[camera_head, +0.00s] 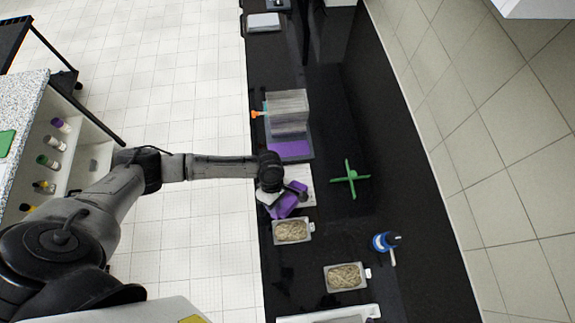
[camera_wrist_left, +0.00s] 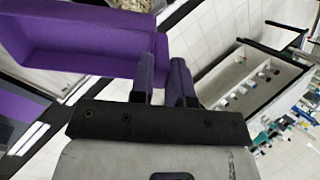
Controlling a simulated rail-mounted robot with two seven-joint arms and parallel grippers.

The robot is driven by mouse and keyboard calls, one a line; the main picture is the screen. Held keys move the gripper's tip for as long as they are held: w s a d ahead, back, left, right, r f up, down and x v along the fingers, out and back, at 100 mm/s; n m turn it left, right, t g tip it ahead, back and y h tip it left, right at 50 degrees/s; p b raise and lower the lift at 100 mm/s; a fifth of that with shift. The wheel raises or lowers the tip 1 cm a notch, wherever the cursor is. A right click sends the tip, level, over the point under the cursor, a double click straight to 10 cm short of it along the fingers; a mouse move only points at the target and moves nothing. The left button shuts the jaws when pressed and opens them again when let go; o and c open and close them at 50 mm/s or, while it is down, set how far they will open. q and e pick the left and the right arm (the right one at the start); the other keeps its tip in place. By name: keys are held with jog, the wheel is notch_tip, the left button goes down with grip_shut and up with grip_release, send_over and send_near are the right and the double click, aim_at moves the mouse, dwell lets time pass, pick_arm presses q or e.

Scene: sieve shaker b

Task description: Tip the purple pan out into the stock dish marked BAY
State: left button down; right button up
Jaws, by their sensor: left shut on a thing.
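The purple pan (camera_head: 287,206) is held tilted by my left gripper (camera_head: 276,195), just beyond a dish of pale strands (camera_head: 291,242). In the left wrist view the pan (camera_wrist_left: 75,45) fills the upper left, with the shut fingers (camera_wrist_left: 163,75) at its edge. A second, similar dish (camera_head: 345,289) stands nearer the front and to the right. No marking is legible on either dish, so I cannot tell which is BAY. My right gripper is out of view.
A grey stacked block (camera_head: 287,108) stands on a base with a purple panel (camera_head: 290,150) farther back. A green cross-shaped object (camera_head: 350,178) and a blue-and-black item (camera_head: 383,242) lie to the right. The black counter between them is clear.

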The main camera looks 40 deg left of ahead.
pick_arm(q)
jog(key=t+y, duration=0.1)
jog(key=t, duration=0.1)
jog(key=r+t+y, duration=0.1)
jog(key=y, duration=0.1)
jog(key=shift+r+t, duration=0.15)
jog(key=shift+t, duration=0.25)
jog(key=shift+w, duration=0.1)
